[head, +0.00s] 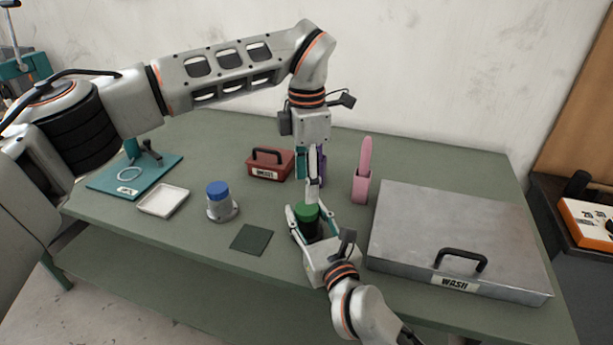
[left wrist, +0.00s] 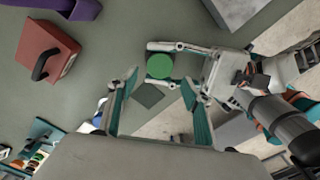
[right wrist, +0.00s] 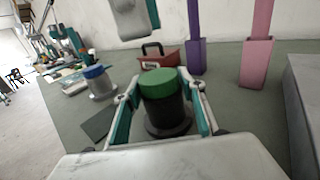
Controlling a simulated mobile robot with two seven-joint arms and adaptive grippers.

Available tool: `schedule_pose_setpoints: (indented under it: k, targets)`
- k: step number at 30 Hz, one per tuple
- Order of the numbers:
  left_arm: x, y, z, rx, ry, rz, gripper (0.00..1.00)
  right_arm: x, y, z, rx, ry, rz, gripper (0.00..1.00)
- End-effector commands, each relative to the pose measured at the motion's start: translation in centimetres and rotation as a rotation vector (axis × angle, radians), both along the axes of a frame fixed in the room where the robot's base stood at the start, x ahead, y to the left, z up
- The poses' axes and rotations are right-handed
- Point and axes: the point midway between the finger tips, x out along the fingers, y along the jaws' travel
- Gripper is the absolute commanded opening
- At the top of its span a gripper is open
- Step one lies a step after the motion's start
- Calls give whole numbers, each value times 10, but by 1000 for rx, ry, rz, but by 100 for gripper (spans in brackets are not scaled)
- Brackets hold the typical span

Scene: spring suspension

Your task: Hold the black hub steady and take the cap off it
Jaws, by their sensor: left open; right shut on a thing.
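The black hub (right wrist: 168,115) stands upright on the table with a green cap (right wrist: 160,82) on top. The green cap also shows in the head view (head: 307,212) and in the left wrist view (left wrist: 160,66). My right gripper (right wrist: 160,108) is shut on the black hub, one finger on each side, below the cap. My left gripper (left wrist: 152,98) is open and empty, pointing down above the hub and cap, apart from them. In the head view its fingers partly overlap the area behind the cap.
A grey hub with a blue cap (head: 218,200), a white tray (head: 163,200) and a dark green mat (head: 251,239) lie to the left. A red box (head: 270,165) and a pink holder (head: 361,188) stand behind. A metal WASH case (head: 460,225) fills the right side.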

Motion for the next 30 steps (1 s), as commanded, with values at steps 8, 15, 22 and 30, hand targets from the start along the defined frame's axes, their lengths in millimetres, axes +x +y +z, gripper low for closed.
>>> schedule_pose_setpoints:
  k: [8,15,22,30]
  targets:
    - [0,0,8,0,1,-176,49,0,0,-1,-1,2,-1,0]
    - [-1,0,-21,-1,5,-184,49,0,0,-1,-1,2,0,0]
    - [-1,0,-53,-1,4,-182,49,0,0,-1,-1,2,-1,0]
    - [0,0,-69,-1,0,-182,49,0,0,-1,-1,2,-1,0]
